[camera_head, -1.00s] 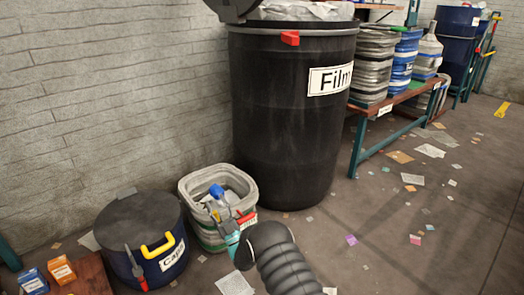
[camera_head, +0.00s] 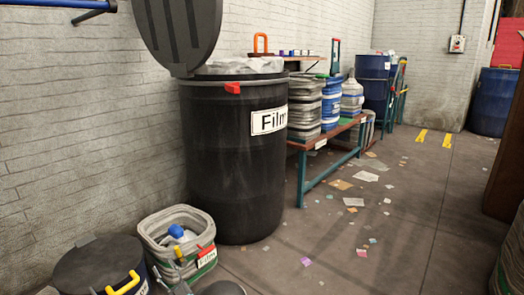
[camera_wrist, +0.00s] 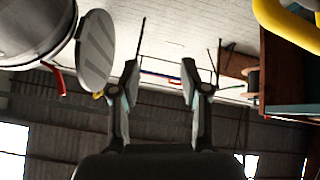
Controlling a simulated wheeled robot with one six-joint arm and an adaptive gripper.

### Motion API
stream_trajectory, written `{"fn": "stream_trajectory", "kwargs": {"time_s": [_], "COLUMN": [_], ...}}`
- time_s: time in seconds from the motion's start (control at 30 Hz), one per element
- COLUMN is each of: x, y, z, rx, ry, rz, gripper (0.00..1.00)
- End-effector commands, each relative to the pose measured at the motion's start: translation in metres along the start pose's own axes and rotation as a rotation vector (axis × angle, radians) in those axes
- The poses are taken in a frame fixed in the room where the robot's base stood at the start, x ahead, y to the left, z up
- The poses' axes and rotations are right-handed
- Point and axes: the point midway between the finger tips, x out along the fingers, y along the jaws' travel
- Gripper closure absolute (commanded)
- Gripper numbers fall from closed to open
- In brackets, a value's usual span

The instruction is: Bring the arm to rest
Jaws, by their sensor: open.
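My gripper (camera_wrist: 160,72) shows in the wrist view with its two fingers spread apart and nothing between them. The wrist view appears upside down, with roof beams and bright windows low in the picture. The arm's lower part is out of frame.
A large black barrel (camera_head: 232,165) labelled "Film" stands with its lid (camera_head: 180,30) raised. A dark lidded tub (camera_head: 85,270) is at the lower left. A bench (camera_head: 312,178) with stacked containers runs behind. The scrap-strewn floor at right is mostly open.

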Motion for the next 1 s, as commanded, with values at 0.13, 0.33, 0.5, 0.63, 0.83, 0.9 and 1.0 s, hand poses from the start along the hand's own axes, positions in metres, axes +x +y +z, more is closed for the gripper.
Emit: {"fn": "stream_trajectory", "kwargs": {"time_s": [0.13, 0.33, 0.5, 0.63, 0.83, 0.9, 1.0], "x": [-0.001, -0.01, -0.037, -0.076, -0.123, -0.134, -0.148], "y": [-0.004, -0.009, -0.015, -0.021, -0.014, -0.003, 0.015], "z": [0.017, 0.049, 0.088, 0.124, 0.14, 0.133, 0.112], "rx": [0.008, 0.02, 0.038, 0.061, 0.092, 0.102, 0.117], "ry": [-0.077, -0.226, -0.423, -0.649, -1.027, -1.148, -1.313], "rz": [-0.011, -0.026, -0.043, -0.058, -0.068, -0.059, -0.041], "gripper": [0.55, 0.55, 0.55, 0.55, 0.55, 0.55, 0.55]}}
